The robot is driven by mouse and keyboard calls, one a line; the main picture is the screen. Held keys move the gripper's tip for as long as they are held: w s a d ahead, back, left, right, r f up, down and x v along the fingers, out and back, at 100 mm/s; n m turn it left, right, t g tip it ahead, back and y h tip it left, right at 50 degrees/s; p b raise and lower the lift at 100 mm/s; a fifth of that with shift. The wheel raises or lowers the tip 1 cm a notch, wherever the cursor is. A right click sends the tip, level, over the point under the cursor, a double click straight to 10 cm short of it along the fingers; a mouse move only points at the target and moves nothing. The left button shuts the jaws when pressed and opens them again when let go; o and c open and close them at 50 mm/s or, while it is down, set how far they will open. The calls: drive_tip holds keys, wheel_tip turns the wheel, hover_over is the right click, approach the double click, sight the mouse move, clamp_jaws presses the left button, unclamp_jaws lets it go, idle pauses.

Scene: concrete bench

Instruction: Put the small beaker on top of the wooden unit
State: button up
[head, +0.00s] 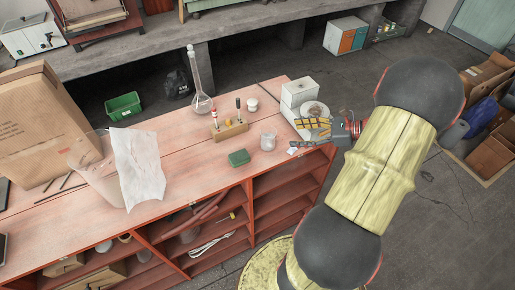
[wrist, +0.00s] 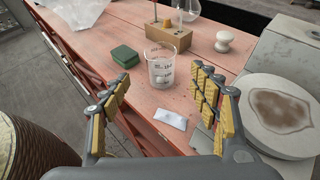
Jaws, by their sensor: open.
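The small clear glass beaker (head: 268,139) stands upright on the pinkish wooden bench top, near its front right edge. In the wrist view the beaker (wrist: 162,70) is ahead of my gripper (wrist: 165,92), roughly centred between the yellow-padded fingers and beyond them. My gripper (head: 299,132) is open and empty, to the right of the beaker in the head view. The wooden unit (head: 180,136) seems to be this red-framed bench with open shelves; its top also shows in the wrist view (wrist: 98,47).
A green box (head: 238,157) and a wooden block holder (head: 230,130) stand left of the beaker. A round-bottomed flask (head: 202,103), a white knob (head: 252,105) and a white balance (head: 299,93) are nearby. A white paper (wrist: 171,119) lies before the beaker.

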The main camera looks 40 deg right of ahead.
drive_tip(key=w+a+r+n+g, duration=0.1)
drive_tip(key=a+r+n+g, duration=0.25)
drive_tip(key=a+n, duration=0.4)
drive_tip(key=w+a+r+n+g, duration=0.2)
drive_tip(key=a+n+g, duration=0.2)
drive_tip(key=a, duration=0.7)
drive_tip(key=s+a+r+n+t+h, duration=0.1)
drive_tip(key=s+a+r+n+h, duration=0.2)
drive_tip(key=a+n, duration=0.4)
drive_tip(key=s+a+r+n+h, duration=0.4)
drive_tip(key=s+a+r+n, duration=0.1)
drive_tip(key=n, duration=0.6)
drive_tip(key=shift+a+r+t, duration=0.35)
drive_tip(key=shift+a+r, duration=0.25)
drive_tip(key=shift+a, duration=0.5)
